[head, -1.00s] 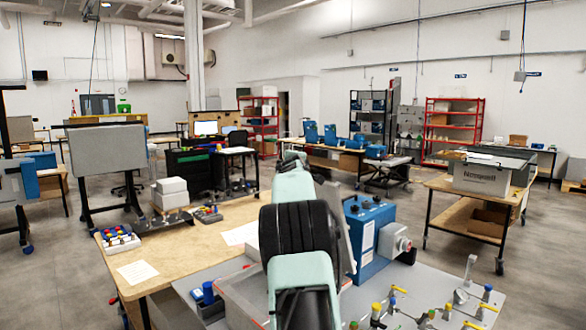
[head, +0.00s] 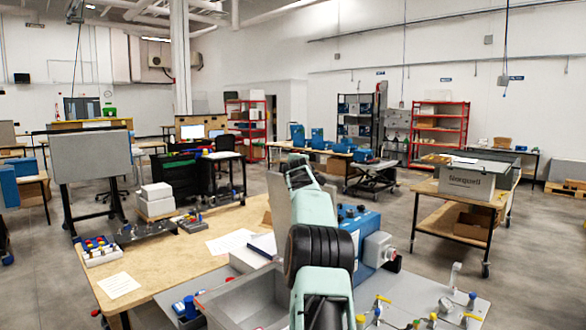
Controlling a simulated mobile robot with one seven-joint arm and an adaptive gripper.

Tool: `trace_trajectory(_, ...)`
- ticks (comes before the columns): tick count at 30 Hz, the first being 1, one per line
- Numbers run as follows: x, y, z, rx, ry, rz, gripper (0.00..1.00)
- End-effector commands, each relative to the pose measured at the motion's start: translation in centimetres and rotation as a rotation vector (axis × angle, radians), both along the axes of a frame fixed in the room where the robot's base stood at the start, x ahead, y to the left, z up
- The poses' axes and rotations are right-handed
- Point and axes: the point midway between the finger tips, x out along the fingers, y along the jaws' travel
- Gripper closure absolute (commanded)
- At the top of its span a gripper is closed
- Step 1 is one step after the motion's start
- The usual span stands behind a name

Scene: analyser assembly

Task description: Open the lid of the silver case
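A grey metal box with an open top (head: 235,302) stands at the table's front edge, left of my arm. It is probably the silver case. Its inner walls show; my arm hides its right side. A grey upright panel (head: 278,205) stands just left of my upper arm, behind the box. I cannot tell whether it is the case's lid or what it is joined to. My pale green arm rises from the bottom middle and reaches away over the table. My gripper is hidden behind the arm links, so its opening and any contact do not show.
A blue unit with dark knobs (head: 362,232) stands right of my arm. A grey plate (head: 458,312) carries valves with yellow and blue handles at the front right.

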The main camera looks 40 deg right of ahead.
Motion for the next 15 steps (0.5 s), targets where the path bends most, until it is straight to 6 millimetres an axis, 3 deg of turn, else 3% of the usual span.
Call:
trace_trajectory(12,0.01,-0.02,0.36,-0.002,-0.006,0.001,1.00)
trace_trajectory(13,0.01,-0.02,0.35,-0.002,-0.006,0.001,0.88)
trace_trajectory(15,0.02,-0.02,0.32,-0.002,-0.005,0.001,0.80)
